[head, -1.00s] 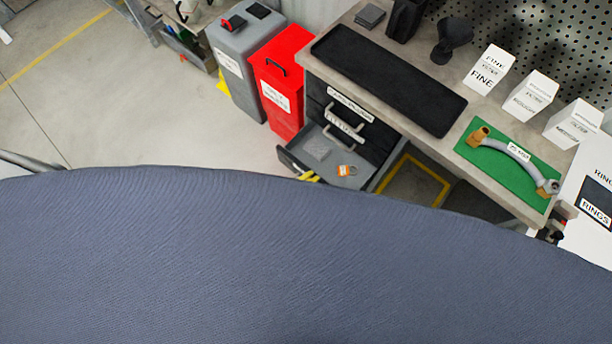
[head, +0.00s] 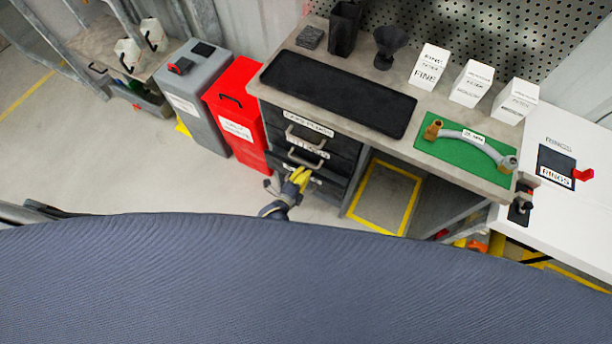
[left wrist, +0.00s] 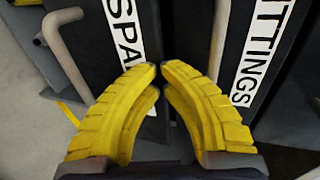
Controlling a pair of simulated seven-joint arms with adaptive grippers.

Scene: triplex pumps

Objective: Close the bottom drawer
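The bottom drawer (head: 330,182) is the lowest front of the black drawer unit under the bench. Its inside no longer shows, and its front looks flush or nearly flush with the drawers above; I cannot tell if a small gap is left. In the left wrist view the drawer front (left wrist: 105,45) has a label starting "SPA" and a grey handle (left wrist: 66,55). My left gripper (head: 301,174) is at this front, and its yellow fingers (left wrist: 159,70) meet at the tips with nothing between them. Touch is unclear. My right gripper is not in view.
The fittings drawer (head: 306,157) is just above, its handle (left wrist: 220,40) close to my fingers. A red bin (head: 236,115) stands left of the drawers. A yellow-framed floor area (head: 386,197) lies to the right under the bench. The floor at left is clear.

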